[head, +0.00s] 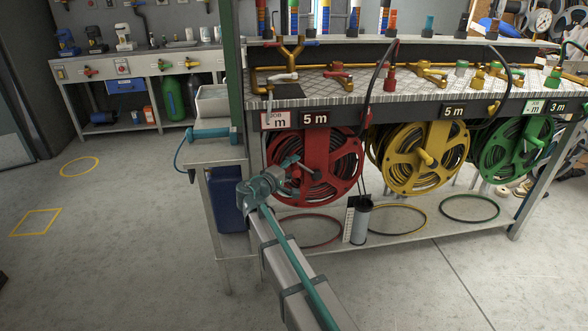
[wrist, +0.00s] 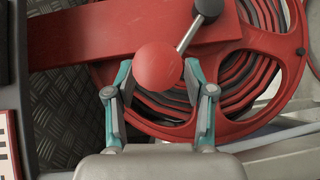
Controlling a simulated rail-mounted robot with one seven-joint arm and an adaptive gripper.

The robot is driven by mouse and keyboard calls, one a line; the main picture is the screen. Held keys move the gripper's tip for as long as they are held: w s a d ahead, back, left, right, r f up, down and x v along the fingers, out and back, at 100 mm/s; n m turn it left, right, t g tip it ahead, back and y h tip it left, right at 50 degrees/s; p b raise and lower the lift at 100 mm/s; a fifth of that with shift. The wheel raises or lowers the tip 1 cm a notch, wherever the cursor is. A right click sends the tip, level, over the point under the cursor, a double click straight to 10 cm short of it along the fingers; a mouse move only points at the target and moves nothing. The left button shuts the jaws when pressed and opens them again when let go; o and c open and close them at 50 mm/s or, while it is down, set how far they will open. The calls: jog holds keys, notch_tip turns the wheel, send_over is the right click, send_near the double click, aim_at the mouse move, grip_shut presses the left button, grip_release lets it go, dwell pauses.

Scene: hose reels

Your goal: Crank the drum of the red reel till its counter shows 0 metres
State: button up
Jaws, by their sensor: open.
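The red reel (head: 325,180) hangs under the bench, wound with dark and red hose; it also shows in the wrist view (wrist: 285,85). In the wrist view, a crank has a metal rod (wrist: 188,34) running from a dark hub (wrist: 209,8) to a red ball knob (wrist: 158,66). My gripper (head: 290,163) is at the front left of the red reel. In the wrist view its fingers (wrist: 157,84) are open, one on each side of the knob, with narrow gaps. I cannot tell the depth between tips and knob.
A yellow reel (head: 412,178) and a green reel (head: 495,165) hang to the right. A red-framed JOB card (head: 275,121) is beside the counter. A grey cylinder (head: 361,222) stands on the lower shelf (head: 420,241).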

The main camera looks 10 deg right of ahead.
jog(key=shift+w+d, duration=0.25)
jog(key=shift+d, duration=0.1)
grip_shut()
